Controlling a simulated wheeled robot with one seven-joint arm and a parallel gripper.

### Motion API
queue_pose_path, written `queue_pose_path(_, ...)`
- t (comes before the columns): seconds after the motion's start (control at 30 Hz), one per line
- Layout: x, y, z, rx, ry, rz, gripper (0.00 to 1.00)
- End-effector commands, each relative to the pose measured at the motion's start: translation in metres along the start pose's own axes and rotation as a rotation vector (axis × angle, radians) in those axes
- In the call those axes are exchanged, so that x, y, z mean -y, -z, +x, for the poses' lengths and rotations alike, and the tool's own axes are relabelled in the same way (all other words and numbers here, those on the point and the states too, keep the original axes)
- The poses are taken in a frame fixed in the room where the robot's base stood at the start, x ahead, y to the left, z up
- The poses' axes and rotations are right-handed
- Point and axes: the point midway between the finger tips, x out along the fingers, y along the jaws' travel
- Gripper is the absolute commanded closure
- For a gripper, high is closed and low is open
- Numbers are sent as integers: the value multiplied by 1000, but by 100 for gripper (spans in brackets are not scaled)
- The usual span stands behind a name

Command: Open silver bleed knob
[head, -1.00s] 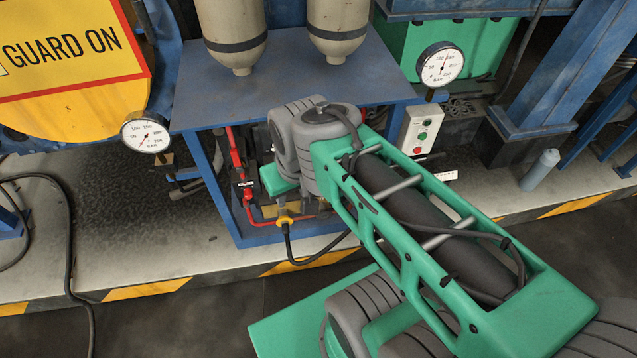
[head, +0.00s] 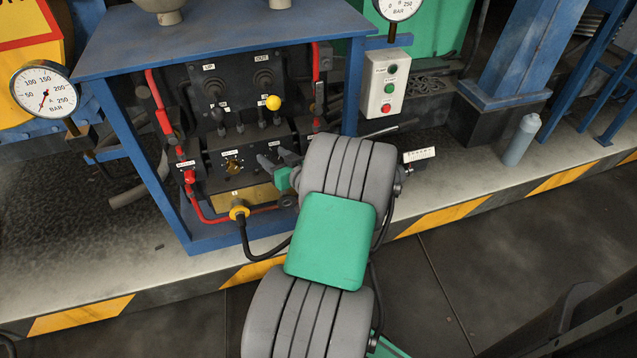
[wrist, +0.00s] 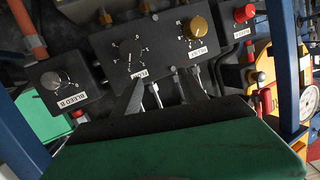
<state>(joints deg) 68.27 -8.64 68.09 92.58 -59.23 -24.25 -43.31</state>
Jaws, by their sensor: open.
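The silver knob (wrist: 55,80) is a small round dial on a dark box, with a "BLEED B" label beside it, at the left of the wrist view. I cannot make it out in the head view, where my arm covers part of the panel. My gripper (wrist: 162,82) is open and empty, its two dark fingers pointing at the panel, to the right of the silver knob in the wrist view. They appear apart from the silver knob. In the head view my gripper (head: 277,158) is in front of the lower panel, right of the gold knob (head: 232,165).
A red knob (wrist: 245,13) and a black dial (wrist: 131,54) are also on the panel. A yellow-tipped lever (head: 272,103) stands above my gripper. The blue frame (head: 160,180) encloses the panel on both sides. A white button box (head: 386,83) hangs to the right.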

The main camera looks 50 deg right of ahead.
Motion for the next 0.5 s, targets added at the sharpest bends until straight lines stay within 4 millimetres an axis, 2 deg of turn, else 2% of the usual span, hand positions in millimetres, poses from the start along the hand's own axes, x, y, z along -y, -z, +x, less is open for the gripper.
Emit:
queue_pose_path(0.03, -49, -42, -11, -85, -105, 42, 50)
queue_pose_path(0.1, -93, -57, -34, -187, -225, 75, 50)
queue_pose_path(0.13, -106, -60, -43, -219, -264, 84, 50)
queue_pose_path(0.2, -125, -65, -57, -262, -324, 98, 50)
queue_pose_path(0.27, -132, -63, -61, -280, -346, 101, 50)
queue_pose_path(0.37, -136, -58, -51, -282, -348, 101, 50)
queue_pose_path(0.5, -145, -51, -25, -280, -346, 100, 50)
